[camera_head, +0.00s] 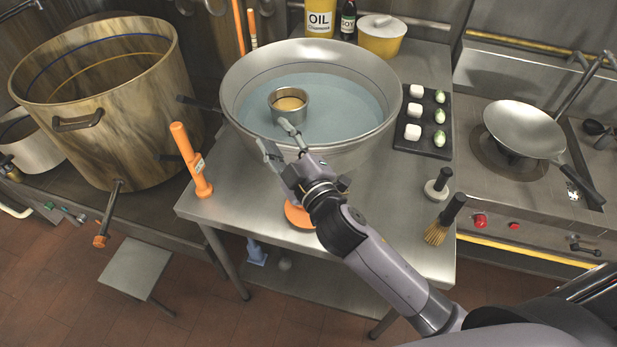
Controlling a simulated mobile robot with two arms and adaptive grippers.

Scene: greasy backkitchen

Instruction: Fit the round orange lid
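A round orange disc, which looks like the lid (297,215), lies at the front edge of the steel table (235,205). My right gripper and wrist hide part of it from above. My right gripper (274,134) reaches over the front rim of a large metal basin (240,85). Its two fingers are spread apart, with nothing seen between them. A small round metal tin (276,107) with a tan inside stands in the basin's blue-grey contents, just beyond the fingertips. In this view I cannot tell whether the fingers touch it. My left gripper is out of view.
An orange-handled tool (190,160) stands left of the basin. A black tray (425,120) with white and green pieces lies to its right. A brush (446,218) and a grey-based tool (438,185) are near the right edge. A wok (524,128) sits on the stove.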

